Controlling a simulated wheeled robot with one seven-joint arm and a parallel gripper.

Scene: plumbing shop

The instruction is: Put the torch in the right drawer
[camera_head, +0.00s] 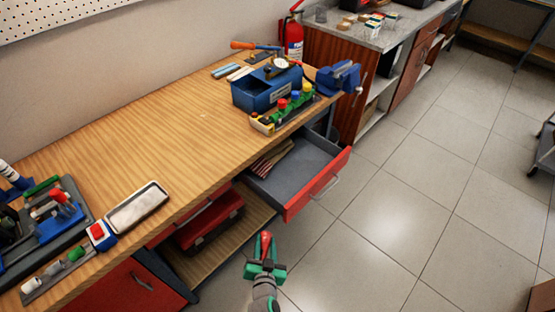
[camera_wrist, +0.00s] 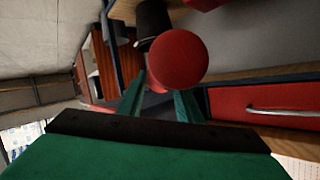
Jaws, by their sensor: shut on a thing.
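My gripper (camera_head: 265,266) is shut on a red torch (camera_head: 266,244) and holds it in the air in front of the bench. In the wrist view the torch's round red end (camera_wrist: 178,62) stands between the green fingers (camera_wrist: 160,103); the rest of it is mostly hidden. The right drawer (camera_head: 314,184) is pulled out under the right part of the bench. It has a red front and a grey inside, with a striped item (camera_head: 271,159) at its left back. The gripper is outside the drawer, in front of it and to its lower left.
The wooden bench (camera_head: 150,135) carries a blue toolbox (camera_head: 266,88), a blue vise (camera_head: 338,77), a tray (camera_head: 137,207) and an organizer at left. A red case (camera_head: 209,221) lies on the lower shelf. The tiled floor (camera_head: 400,215) at right is clear.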

